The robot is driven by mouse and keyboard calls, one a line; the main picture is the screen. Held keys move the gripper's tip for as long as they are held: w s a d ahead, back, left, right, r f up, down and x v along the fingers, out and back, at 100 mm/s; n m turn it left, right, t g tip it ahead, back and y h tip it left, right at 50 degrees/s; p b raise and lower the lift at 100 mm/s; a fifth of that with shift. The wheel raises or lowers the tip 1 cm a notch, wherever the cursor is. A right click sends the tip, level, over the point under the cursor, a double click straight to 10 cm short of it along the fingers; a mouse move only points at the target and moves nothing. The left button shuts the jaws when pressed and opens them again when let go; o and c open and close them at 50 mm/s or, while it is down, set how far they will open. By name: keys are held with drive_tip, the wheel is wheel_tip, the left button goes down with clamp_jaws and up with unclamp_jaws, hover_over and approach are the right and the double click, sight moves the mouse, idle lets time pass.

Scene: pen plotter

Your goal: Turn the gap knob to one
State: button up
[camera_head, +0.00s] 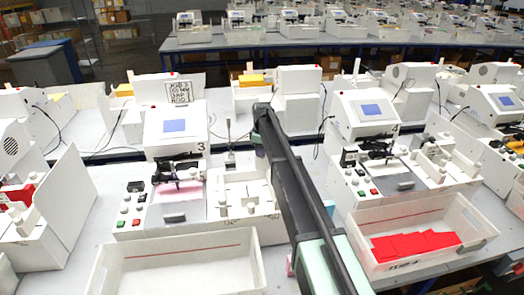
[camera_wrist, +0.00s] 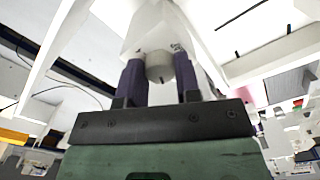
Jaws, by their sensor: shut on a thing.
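A round light-grey knob (camera_wrist: 159,67) with a small dark mark on its rim shows in the wrist view, on a white tapered body (camera_wrist: 150,28). My gripper (camera_wrist: 159,78) has its dark purple fingers on either side of the knob, closed on it. I cannot read any scale or number by the knob. In the head view my dark arm crosses the middle of the picture, and my gripper cannot be made out there. I cannot tell which station's knob this is in the head view.
A plotter station marked 3, with a blue screen (camera_head: 174,126), stands left of my arm; a similar station (camera_head: 365,113) stands right. An open white bin (camera_head: 180,262) is at front left. Another bin (camera_head: 440,212) holds red sheets (camera_head: 415,245). White fixtures and cables crowd the bench.

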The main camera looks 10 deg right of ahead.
drive_tip(key=shift+n, duration=0.5)
drive_tip(key=o, duration=0.9)
drive_tip(key=shift+o, duration=0.2)
drive_tip(key=shift+r, duration=0.1)
wheel_tip(320, 180, up, 11)
drive_tip(key=p, duration=1.1)
drive_tip(key=shift+f, duration=0.2)
